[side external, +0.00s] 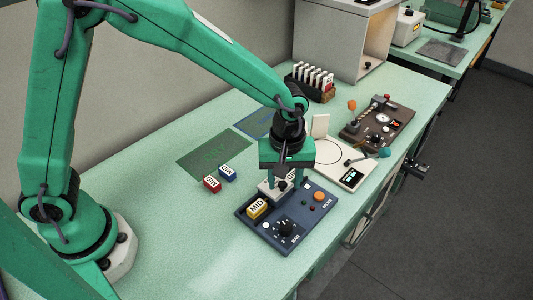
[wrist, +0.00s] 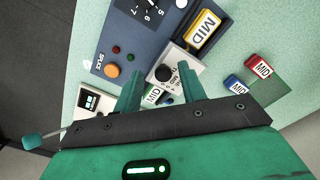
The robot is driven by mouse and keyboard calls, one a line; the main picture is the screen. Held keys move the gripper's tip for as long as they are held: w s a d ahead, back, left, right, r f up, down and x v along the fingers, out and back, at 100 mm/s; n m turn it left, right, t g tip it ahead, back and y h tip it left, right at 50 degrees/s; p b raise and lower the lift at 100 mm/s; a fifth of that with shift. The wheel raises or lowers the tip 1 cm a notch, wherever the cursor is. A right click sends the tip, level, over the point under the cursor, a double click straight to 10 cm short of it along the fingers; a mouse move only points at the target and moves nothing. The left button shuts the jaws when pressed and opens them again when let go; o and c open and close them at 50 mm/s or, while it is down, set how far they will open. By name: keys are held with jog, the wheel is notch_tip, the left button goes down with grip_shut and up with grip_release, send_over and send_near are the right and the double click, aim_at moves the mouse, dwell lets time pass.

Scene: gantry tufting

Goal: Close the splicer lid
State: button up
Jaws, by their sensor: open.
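The splicer is a blue panel (side external: 262,232) with a dial, coloured buttons and a yellow MID block (side external: 257,208); it also shows in the wrist view (wrist: 120,40). At its back end is a pale grey lid-like part (wrist: 186,62) with a black knob (wrist: 163,73). Whether this part is raised or down I cannot tell. My gripper (side external: 284,180) is open above this end of the splicer. In the wrist view its fingers (wrist: 159,72) stand either side of the knob, with no clear contact.
A red block (side external: 212,184) and a blue block (side external: 227,173) sit left of the splicer, near a dark green mat (side external: 213,150). A white device (side external: 335,155) with a display stands behind right, then a brown panel (side external: 378,125). The bench front-left is clear.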

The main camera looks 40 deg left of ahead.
aim_at(282, 183)
jog(key=shift+r, duration=3.85)
jog(key=shift+r, duration=0.1)
jog(key=s+a+r+m+t, duration=0.1)
jog(key=s+a+r+m, duration=0.1)
jog(key=s+a+r, duration=0.3)
jog(key=s+a+r+m+t, duration=0.1)
jog(key=a+r+m+t, duration=0.15)
jog(key=a, duration=0.45)
jog(key=s+a+r+m+t, duration=0.2)
jog(key=s+a+m, duration=0.2)
jog(key=s+a, duration=0.4)
jog(key=shift+s+a, duration=0.3)
jog(key=shift+s, duration=0.5)
jog(key=shift+r+m, duration=0.1)
jog(key=shift+m, duration=0.15)
jog(key=shift+c, duration=0.4)
